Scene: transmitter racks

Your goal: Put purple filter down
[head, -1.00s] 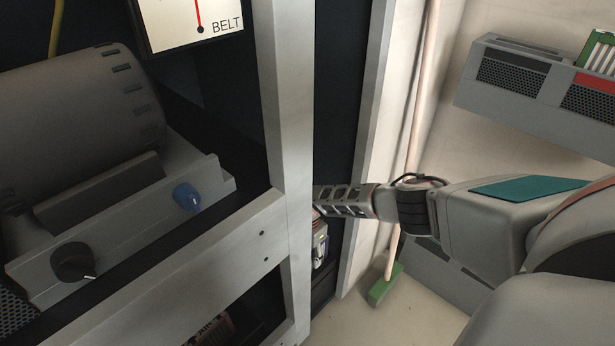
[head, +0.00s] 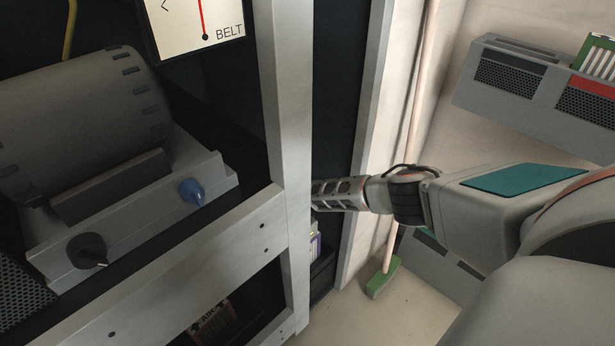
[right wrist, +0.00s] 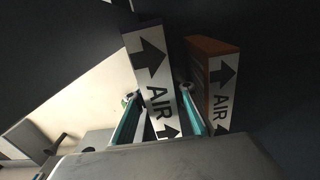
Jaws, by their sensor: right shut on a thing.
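The purple filter (right wrist: 152,75), a flat box with a white edge marked with an arrow and AIR, stands between the teal-padded fingers of my right gripper (right wrist: 160,102) in the right wrist view. Its dark top looks faintly purple. My right gripper is shut on it. In the head view my right gripper (head: 337,194) reaches left behind the rack's pale upright, which hides its fingertips. Below it a sliver of a white and purple filter edge (head: 315,242) shows. My left gripper is in neither view.
An orange-brown AIR filter (right wrist: 219,85) stands close right of the held one. The rack upright (head: 284,150) is tight beside my gripper. Another AIR-marked item (head: 212,324) sits low in the rack. A green-ended broom (head: 383,278) leans at the wall.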

